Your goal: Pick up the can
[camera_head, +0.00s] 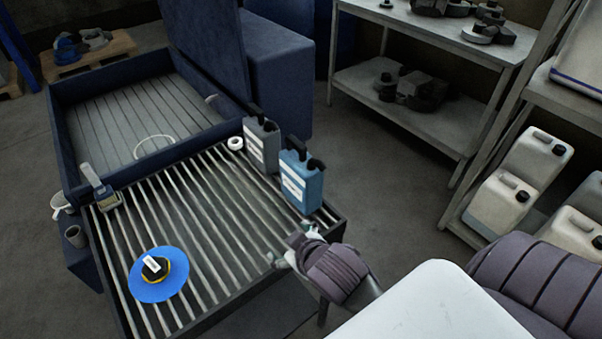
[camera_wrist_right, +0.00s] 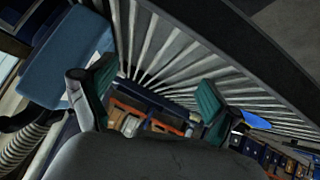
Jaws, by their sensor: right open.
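A blue can (camera_head: 300,183) with a black cap and handle and a white label stands upright on the slatted bench (camera_head: 215,210), near its right edge. A grey can (camera_head: 262,145) of the same shape stands just behind it to the left. My right gripper (camera_head: 292,246) is low at the bench's right edge, in front of the blue can and apart from it. In the right wrist view its two green-padded fingers (camera_wrist_right: 152,98) are spread with nothing between them. The blue can (camera_wrist_right: 68,62) shows there at the upper left, outside the fingers. My left gripper is not in view.
A blue disc (camera_head: 144,290) lies on the front slats. A white ring (camera_head: 235,143) lies beside the grey can. A brush-like tool (camera_head: 101,188) and cups (camera_head: 75,236) are at the left edge. White jerrycans (camera_head: 500,200) stand on the right shelf. The middle slats are free.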

